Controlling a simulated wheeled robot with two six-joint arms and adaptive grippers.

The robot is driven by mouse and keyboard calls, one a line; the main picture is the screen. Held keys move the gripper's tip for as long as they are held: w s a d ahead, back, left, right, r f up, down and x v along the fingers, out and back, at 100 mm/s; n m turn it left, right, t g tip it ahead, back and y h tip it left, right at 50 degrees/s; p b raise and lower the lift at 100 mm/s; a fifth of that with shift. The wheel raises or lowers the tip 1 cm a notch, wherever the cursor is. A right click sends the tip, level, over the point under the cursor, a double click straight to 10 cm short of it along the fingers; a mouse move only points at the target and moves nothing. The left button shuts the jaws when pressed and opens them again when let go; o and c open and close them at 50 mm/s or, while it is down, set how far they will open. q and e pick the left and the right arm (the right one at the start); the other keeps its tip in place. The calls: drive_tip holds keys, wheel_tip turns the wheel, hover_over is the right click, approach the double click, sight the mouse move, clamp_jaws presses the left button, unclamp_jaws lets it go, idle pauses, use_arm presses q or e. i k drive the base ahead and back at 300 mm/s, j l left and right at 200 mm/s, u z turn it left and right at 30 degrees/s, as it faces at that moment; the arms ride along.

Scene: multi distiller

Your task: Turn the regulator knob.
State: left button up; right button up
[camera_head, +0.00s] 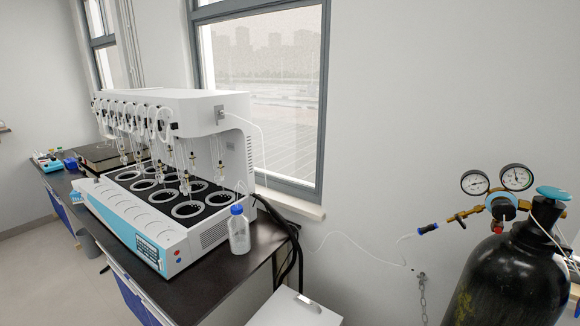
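A brass pressure regulator (490,205) with two round gauges, a left one (475,182) and a right one (516,177), is fitted to the top of a black gas cylinder (508,280) at the far right. A dark round knob with a brass rim (502,209) faces out below the gauges, with a small red part (497,227) under it. A teal handwheel (553,193) tops the cylinder valve. A blue and black fitting (428,229) sits at the left end of the brass outlet. Neither of my grippers shows.
A white distiller (215,110) with several glass vessels stands on a dark bench (205,285). A clear bottle with a blue cap (238,230) stands by the bench's right end. A white box (290,312) and a wall chain (422,295) lie between bench and cylinder. A thin tube crosses the gap.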

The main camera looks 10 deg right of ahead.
sight(501, 210)
drive_tip(key=z, duration=1.5)
